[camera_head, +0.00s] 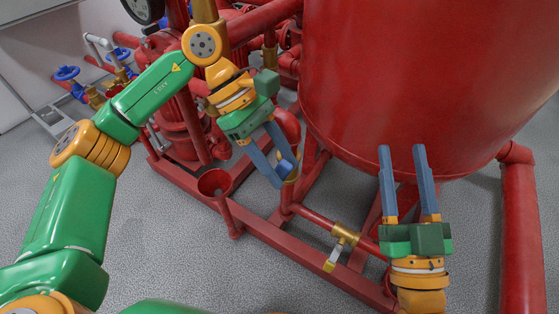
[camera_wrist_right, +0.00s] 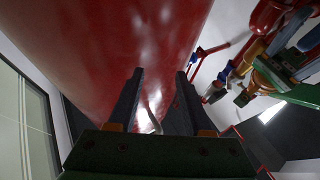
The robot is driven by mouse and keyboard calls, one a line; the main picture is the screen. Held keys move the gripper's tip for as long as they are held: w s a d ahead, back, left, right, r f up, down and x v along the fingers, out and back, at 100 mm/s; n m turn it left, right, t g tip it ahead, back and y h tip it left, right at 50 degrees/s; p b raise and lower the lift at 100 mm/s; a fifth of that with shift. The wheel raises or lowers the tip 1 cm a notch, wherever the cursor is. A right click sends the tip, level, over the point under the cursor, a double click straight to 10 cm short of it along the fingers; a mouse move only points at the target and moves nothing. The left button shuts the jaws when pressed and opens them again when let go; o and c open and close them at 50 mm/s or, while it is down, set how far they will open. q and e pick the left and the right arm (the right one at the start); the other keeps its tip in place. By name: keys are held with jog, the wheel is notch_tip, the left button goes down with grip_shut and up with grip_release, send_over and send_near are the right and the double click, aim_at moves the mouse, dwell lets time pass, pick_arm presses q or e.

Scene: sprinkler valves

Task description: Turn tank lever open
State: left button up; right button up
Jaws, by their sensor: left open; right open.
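The red tank (camera_head: 430,80) fills the upper right of the head view. My right gripper (camera_head: 402,150) is open and empty, to the right of this valve and in front of the tank's lower part. It also shows in the right wrist view (camera_wrist_right: 156,78), with the red tank (camera_wrist_right: 100,40) beyond its fingers. My left gripper (camera_head: 286,174) is open near a blue part on a brass fitting (camera_head: 292,178); I cannot tell whether they touch.
Red pump pipework (camera_head: 180,120) stands behind my left arm. A red funnel (camera_head: 215,183) rises from the red base frame (camera_head: 265,230). A thick red pipe (camera_head: 520,235) stands at the right. Blue-wheeled valves (camera_head: 68,73) are at the far left. Grey floor is open in front.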

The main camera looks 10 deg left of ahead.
pick_arm(q)
jog(key=shift+a+r, duration=0.1)
jog(key=shift+r, duration=0.05)
jog(key=p+v, duration=0.3)
jog(key=v, duration=0.3)
jog(key=shift+a+r, duration=0.25)
pick_arm(e)
jog(key=s+d+f+g+h, duration=0.1)
jog(key=s+f+g+h, duration=0.1)
jog(key=f+g, duration=0.4)
jog(key=s+d+f+m+g+h, duration=0.1)
jog(key=f+g, duration=0.5)
jog(key=f, duration=0.8)
jog(key=shift+s+d+f+g+h, duration=0.3)
jog(key=shift+s+d+g+h, duration=0.1)
jog(key=shift+d+h, duration=0.35)
